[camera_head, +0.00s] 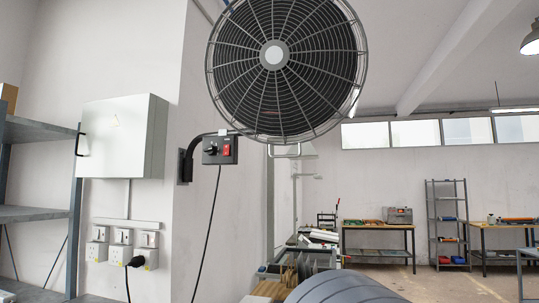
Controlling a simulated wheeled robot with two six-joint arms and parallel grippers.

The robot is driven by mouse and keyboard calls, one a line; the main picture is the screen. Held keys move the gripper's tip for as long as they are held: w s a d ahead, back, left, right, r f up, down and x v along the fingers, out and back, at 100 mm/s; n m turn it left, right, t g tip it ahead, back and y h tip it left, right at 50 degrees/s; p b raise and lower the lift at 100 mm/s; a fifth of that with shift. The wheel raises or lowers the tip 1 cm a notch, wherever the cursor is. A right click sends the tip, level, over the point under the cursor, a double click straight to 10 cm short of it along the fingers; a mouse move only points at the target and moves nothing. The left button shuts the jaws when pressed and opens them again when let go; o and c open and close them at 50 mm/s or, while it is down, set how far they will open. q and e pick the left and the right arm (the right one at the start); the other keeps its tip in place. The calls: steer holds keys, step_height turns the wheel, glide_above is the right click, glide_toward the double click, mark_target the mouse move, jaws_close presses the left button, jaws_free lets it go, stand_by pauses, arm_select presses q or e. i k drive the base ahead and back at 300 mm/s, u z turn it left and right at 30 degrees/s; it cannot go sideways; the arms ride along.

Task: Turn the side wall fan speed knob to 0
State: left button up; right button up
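The wall fan (287,68) is a large round caged fan mounted on a bracket from the side wall. Below its left edge is a dark control box (220,150). The speed knob (211,151) is a small black knob on the left of the box's face, next to a red switch (227,153). The knob's pointer setting is too small to read. A black cable hangs down from the box. Neither my left nor my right gripper shows in this view.
A white wall cabinet (124,137) and several sockets (121,246) are left of the fan. A metal shelf (36,213) stands at the far left. Workbenches (378,227) and a rack (449,222) stand at the back right. A grey rounded surface fills the bottom centre.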

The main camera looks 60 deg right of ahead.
mark_target(210, 150)
steer(key=z, duration=1.2)
steer(key=k, duration=0.3)
steer(key=z, duration=0.7)
steer(key=i, duration=0.75)
steer(key=u, duration=0.85)
steer(key=i, duration=0.8)
steer(key=u, duration=0.8)
